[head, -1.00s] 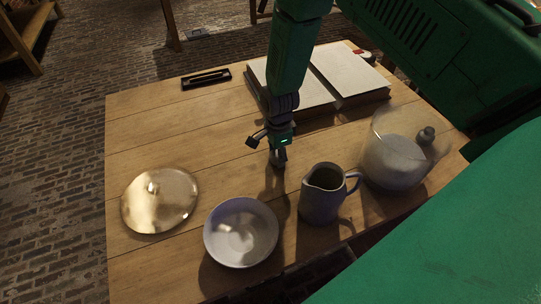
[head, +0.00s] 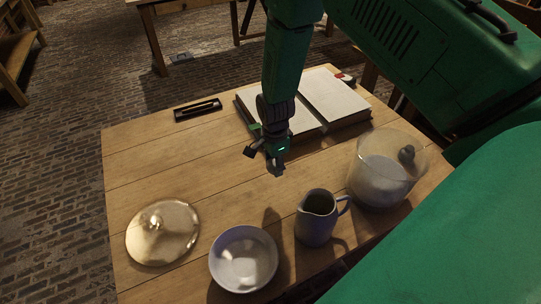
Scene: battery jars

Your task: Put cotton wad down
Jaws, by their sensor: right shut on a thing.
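My right gripper (head: 266,159) hangs over the middle of the table, in front of the open book and behind the bowl and jug. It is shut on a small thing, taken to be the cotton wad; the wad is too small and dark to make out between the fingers. A white bowl (head: 243,260) stands at the front edge and looks empty. A glass jar (head: 365,165) with pale contents and a dark grey knob-like piece stands at the right. My left gripper is not in view.
A grey jug (head: 316,222) stands between bowl and jar. A brass lid (head: 162,234) lies at the front left. The open book (head: 335,100) and a dark narrow tray (head: 198,109) are at the back. The left and middle of the wooden table (head: 150,165) are clear.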

